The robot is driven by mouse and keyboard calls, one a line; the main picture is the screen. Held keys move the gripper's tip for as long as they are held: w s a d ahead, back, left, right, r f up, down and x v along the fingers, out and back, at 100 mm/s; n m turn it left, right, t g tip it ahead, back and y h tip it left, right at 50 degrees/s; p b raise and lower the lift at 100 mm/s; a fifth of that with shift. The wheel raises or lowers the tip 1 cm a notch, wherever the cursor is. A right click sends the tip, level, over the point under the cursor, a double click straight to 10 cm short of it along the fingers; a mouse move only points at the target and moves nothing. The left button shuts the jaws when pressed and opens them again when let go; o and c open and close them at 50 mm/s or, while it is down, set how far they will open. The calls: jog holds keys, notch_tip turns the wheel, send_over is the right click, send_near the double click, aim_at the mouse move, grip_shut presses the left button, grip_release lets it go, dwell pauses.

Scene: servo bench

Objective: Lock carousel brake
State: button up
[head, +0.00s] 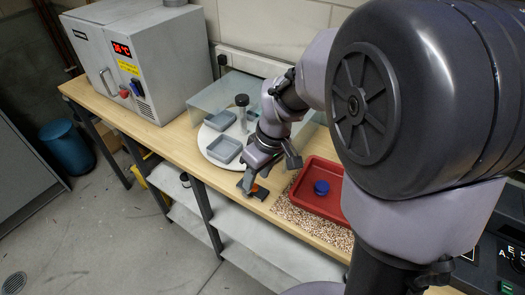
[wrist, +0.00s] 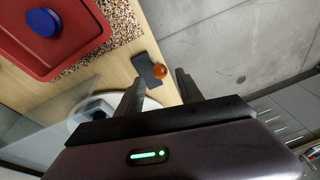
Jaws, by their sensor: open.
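The carousel (head: 211,158) is a white round disc on the wooden bench, carrying grey trays and a dark-capped post. The brake shows as a dark grey plate (wrist: 148,66) with an orange knob (wrist: 160,72) near the bench's front edge. The brake plate also shows in the head view (head: 260,193), partly hidden by my gripper. My gripper (wrist: 160,80) is open and empty, with its fingers pointing at the brake. In the wrist view the orange knob lies beyond the fingertips, between their lines. I cannot tell how far off it is.
A red tray (head: 298,196) with a blue round piece (head: 321,187) lies right of the brake on a speckled mat (head: 333,234). A clear panel (head: 240,88) stands behind the carousel. A grey oven (head: 135,62) stands at the left. Open floor lies in front of the bench.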

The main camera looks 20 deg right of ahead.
jog(key=p+v, duration=0.3)
jog(key=v, duration=0.8)
jog(key=shift+s+a, duration=0.1)
